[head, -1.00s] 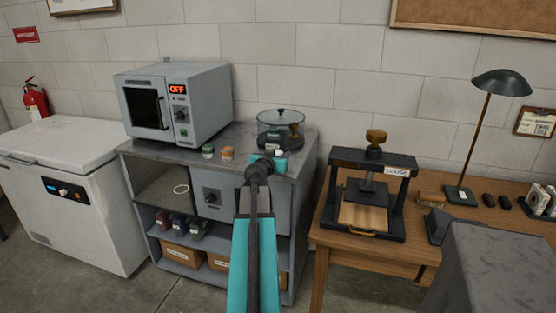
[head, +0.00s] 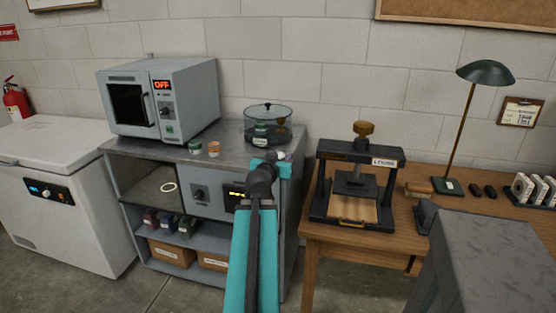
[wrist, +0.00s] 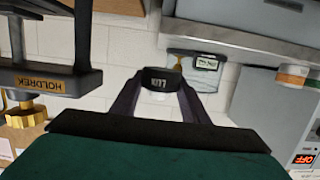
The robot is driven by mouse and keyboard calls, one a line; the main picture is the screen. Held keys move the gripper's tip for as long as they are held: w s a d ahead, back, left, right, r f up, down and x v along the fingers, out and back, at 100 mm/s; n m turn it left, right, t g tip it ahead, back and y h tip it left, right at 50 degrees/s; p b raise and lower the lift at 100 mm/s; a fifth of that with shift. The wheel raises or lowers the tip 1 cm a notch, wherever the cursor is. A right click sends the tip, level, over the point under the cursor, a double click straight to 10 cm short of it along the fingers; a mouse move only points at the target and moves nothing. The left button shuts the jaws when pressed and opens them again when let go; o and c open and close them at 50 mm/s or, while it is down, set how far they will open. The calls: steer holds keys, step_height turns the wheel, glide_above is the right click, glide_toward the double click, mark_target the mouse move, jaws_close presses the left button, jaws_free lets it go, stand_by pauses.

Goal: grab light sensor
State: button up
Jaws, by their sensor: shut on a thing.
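The light sensor (wrist: 160,80) appears to be the small dark piece with pale lettering and a whitish part, between my fingertips in the wrist view. My gripper (wrist: 160,92) is shut on it, with one dark finger on each side. In the head view my gripper (head: 277,161) is at the end of the teal arm, in front of the grey cabinet's right end. A small whitish bit of the sensor (head: 282,155) shows at its tip. The rest of the sensor is hidden by the gripper there.
A glass-lidded vessel (head: 268,125), two small jars (head: 205,148) and an oven (head: 160,98) reading OFF stand on the grey cabinet (head: 240,160). A black press (head: 358,175) and a green lamp (head: 485,73) stand on the wooden desk. A white chest freezer (head: 60,190) is left.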

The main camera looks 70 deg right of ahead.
steer(key=shift+s+a+f+b, duration=0.15)
steer(key=shift+s+b, duration=0.15)
steer(key=shift+b, duration=1.35)
steer(key=shift+s+a+b, duration=0.15)
steer(key=shift+s+b, duration=0.15)
steer(key=shift+b, duration=1.3)
steer(key=b, duration=0.2)
steer(key=a+b, duration=0.1)
steer(key=b, duration=0.2)
steer(key=shift+s+a, duration=0.1)
steer(key=shift+s, duration=0.15)
steer(key=shift+s+a+r+b, duration=0.2)
steer(key=shift+s+a+b, duration=0.15)
steer(key=shift+s+a, duration=0.15)
steer(key=shift+s+a+r+b, duration=0.15)
steer(key=shift+s+a+b, duration=0.25)
steer(key=shift+s, duration=0.1)
